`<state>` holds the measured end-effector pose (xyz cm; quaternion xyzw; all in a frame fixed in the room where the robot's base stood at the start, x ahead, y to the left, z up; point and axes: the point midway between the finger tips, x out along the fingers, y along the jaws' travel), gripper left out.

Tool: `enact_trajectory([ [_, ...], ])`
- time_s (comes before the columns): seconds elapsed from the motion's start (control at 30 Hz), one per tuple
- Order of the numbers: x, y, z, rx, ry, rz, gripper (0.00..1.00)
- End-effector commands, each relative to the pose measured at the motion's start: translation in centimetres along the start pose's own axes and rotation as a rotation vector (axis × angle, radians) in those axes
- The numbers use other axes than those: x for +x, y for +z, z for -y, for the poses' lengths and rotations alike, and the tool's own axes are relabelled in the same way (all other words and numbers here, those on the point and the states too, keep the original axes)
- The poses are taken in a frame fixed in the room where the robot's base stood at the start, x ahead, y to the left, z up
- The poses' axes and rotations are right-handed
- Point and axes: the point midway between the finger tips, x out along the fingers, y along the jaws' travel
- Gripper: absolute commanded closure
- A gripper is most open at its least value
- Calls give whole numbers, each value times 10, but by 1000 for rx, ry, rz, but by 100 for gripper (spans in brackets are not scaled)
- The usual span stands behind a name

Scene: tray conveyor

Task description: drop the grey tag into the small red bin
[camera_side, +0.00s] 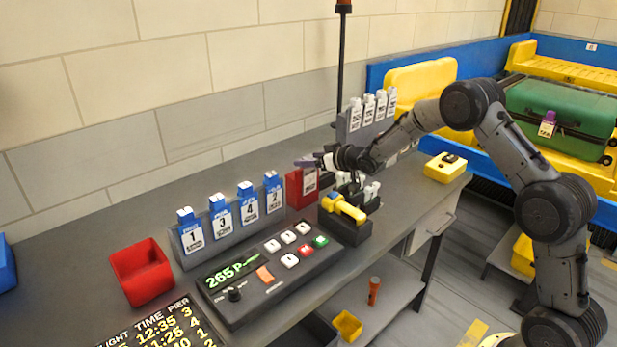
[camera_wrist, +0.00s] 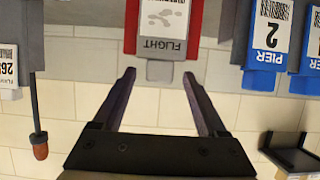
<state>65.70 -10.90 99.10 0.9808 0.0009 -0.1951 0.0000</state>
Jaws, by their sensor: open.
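The grey tag (camera_wrist: 163,46) has a white label reading FLIGHT and a short grey tab, and sits in a red holder (camera_wrist: 130,28). In the side view the red holder (camera_side: 294,188) stands at the right end of the blue tag row, with the label of the tag (camera_side: 310,181) on its front. My gripper (camera_side: 304,162) is open just above it. In the wrist view the fingertips of my gripper (camera_wrist: 158,75) lie either side of the tab, with gaps showing. The small red bin (camera_side: 141,273) is at the left of the table and looks empty.
A rack of blue PIER tags (camera_side: 232,214) stands between bin and red holder. A button panel (camera_side: 270,272) lies in front. A rack of white-labelled tags (camera_side: 371,110) and a dark pole (camera_side: 341,60) are behind.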

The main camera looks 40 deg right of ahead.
Motion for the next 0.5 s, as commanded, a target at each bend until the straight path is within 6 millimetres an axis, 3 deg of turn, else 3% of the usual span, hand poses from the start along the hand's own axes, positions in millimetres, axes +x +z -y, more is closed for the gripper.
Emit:
enact_trajectory([
  [0.3,39,3,-1,-2,-1,0,25],
  [0.5,46,2,-1,-1,0,0,25],
])
